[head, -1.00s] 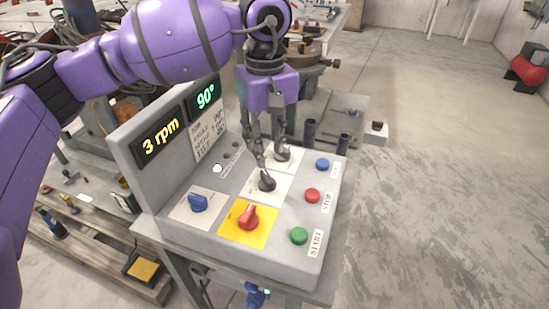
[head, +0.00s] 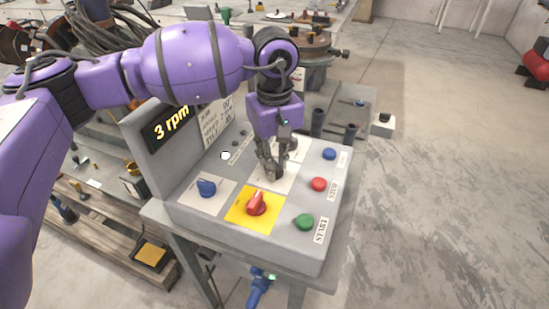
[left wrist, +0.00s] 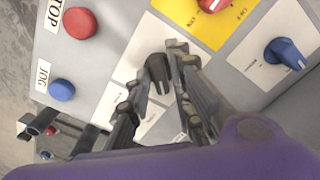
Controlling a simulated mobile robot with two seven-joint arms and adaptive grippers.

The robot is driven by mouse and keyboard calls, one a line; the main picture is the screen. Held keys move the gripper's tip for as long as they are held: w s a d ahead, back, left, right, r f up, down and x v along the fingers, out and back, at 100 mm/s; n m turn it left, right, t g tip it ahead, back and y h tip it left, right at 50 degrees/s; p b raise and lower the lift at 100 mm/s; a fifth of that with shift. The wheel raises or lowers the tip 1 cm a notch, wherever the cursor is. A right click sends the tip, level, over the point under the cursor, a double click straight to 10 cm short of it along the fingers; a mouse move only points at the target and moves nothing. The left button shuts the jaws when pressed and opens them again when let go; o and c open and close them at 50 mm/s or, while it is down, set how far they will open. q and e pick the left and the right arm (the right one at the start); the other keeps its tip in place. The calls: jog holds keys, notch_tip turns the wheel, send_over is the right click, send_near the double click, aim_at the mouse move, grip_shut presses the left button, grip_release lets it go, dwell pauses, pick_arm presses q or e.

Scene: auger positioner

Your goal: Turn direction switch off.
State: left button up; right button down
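The grey control panel (head: 215,223) has a dark rotary switch on a white plate (head: 284,182), behind the yellow plate. In the head view my left gripper (head: 271,176) covers this switch. In the left wrist view the dark switch knob (left wrist: 158,72) stands between the two fingers of my left gripper (left wrist: 157,73). The fingers are spread on either side of it. I cannot tell whether either one touches it. Its label is unreadable, so I cannot confirm that it is the direction switch. My right gripper is not in view.
A red knob (head: 257,203) on a yellow plate and a blue knob (head: 206,188) are close by. Green (head: 304,222), red (head: 319,184) and blue (head: 329,154) buttons line the right side. The display (head: 171,122) reads 3 rpm. Open floor lies right.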

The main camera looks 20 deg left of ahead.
pick_arm(q)
jog(key=shift+c, duration=1.4)
grip_shut()
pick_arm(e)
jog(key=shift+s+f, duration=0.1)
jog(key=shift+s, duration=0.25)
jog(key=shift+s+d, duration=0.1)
pick_arm(q)
jog(key=shift+n, duration=0.4)
jog(key=n+p, duration=0.1)
jog(key=n, duration=0.2)
jog(key=shift+r+n, duration=0.1)
jog(key=shift+n, duration=0.3)
jog(key=n+p, duration=0.1)
jog(key=n, duration=0.2)
jog(key=shift+n, duration=0.5)
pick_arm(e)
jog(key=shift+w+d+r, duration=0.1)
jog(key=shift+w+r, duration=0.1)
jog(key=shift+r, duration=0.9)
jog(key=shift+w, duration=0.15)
